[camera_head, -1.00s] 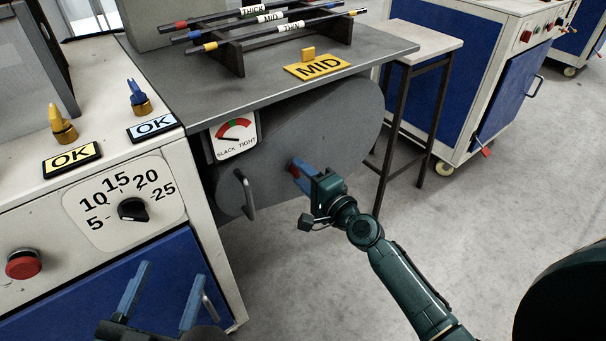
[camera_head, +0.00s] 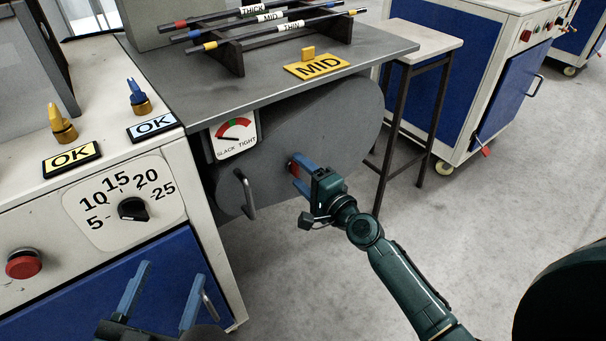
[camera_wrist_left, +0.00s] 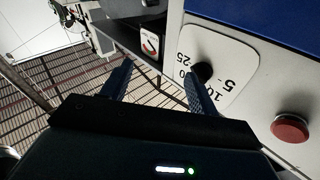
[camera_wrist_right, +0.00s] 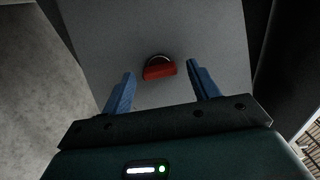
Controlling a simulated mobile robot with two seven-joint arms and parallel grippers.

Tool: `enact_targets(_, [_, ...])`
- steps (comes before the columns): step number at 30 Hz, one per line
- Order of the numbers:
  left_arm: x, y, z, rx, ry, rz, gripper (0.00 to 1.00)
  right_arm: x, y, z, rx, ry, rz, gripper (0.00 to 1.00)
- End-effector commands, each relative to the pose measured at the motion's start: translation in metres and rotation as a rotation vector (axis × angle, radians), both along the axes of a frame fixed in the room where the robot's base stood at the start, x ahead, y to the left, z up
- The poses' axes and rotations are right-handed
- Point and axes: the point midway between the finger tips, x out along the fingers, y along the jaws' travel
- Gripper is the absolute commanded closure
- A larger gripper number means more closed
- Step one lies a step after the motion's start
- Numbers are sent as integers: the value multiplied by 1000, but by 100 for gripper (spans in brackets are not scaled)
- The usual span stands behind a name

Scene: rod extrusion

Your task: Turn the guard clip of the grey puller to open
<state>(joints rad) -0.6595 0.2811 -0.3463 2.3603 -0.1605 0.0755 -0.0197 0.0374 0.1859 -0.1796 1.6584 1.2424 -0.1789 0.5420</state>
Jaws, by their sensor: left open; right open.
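The grey puller (camera_head: 345,120) is a large rounded grey housing under the grey table. Its guard clip appears to be the small red piece (camera_head: 294,170) on its face. In the right wrist view the red clip (camera_wrist_right: 159,69) lies flat against the grey face, with a thin curved metal edge behind it. My right gripper (camera_head: 301,174) is open, its blue fingers pointing at the face. In the right wrist view the clip is ahead of the fingertips, between them and not gripped. My left gripper (camera_head: 168,290) is open and empty in front of the cabinet at the lower left.
A crank handle (camera_head: 246,194) juts from the puller left of the clip. A SLACK/TIGHT gauge (camera_head: 235,134) hangs above it. The table edge with the MID sign (camera_head: 318,66) overhangs the puller. A stool (camera_head: 424,42) stands to the right; floor in front is clear.

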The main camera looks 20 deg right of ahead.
Motion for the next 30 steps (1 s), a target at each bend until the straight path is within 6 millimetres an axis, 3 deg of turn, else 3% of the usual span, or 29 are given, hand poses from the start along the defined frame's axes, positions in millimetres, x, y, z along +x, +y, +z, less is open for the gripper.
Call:
enact_targets(7, [0, 0, 1, 0, -1, 0, 40, -15, -6, -1, -3, 2, 0, 40])
enact_targets(21, [2, -1, -6, -23, 6, -5, 40, -107, -39, -3, -4, 3, 2, 40])
enact_targets(30, [1, -4, 1, -46, -6, -20, 40, -124, -45, 0, 0, -1, 0, 40])
